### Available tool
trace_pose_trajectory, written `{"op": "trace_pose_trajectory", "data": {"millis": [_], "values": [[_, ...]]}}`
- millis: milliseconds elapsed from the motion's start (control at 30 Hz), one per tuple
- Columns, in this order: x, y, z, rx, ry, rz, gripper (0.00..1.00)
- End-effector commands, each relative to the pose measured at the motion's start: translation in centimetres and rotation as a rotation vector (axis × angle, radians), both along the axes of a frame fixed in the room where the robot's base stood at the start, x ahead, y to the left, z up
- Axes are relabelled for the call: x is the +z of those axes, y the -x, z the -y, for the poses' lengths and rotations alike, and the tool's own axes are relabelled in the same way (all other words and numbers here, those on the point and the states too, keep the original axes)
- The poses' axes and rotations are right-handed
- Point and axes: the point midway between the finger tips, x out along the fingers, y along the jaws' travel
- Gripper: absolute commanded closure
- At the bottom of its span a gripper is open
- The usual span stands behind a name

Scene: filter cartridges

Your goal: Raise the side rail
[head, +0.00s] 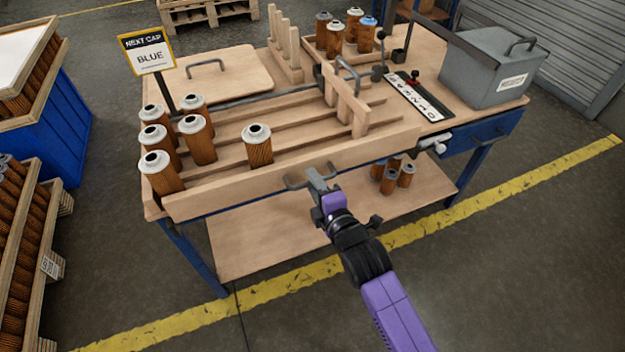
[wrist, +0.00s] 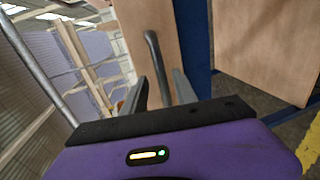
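The side rail (head: 235,188) is a long wooden board along the table's front edge. It hides a little of the base of the nearest left cartridge. A grey metal handle (head: 293,183) is fixed to its outer face near the middle. My gripper (head: 321,174) is at this handle, in front of the rail. In the wrist view the handle (wrist: 155,60) runs between the two fingers of my gripper (wrist: 160,88), with gaps visible beside it. The fingers are apart, not closed on it. Whether either finger touches the handle is hard to tell.
Several white-capped cartridges (head: 258,148) stand in the tray lanes behind the rail. A wooden gate with a handle (head: 345,102) crosses the lanes. A grey lever (head: 435,143) is at the rail's right end. A sign (head: 150,56) reads BLUE. Capped cartridges (head: 405,176) stand on the lower shelf.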

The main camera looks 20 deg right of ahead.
Motion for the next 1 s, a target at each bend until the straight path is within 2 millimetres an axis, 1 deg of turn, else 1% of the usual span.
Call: {"op": "trace_pose_trajectory", "data": {"millis": [33,200,400,567,1000], "values": [[0.2,0.9,0.0,0.000,0.002,-0.001,0.66],[0.8,3.6,0.0,0.001,0.001,0.000,0.66],[1.3,5.8,0.0,0.001,0.000,0.002,0.66],[1.4,6.3,0.0,0.001,0.000,0.002,0.66],[1.4,6.3,0.0,0.001,-0.001,0.002,0.66]]}}
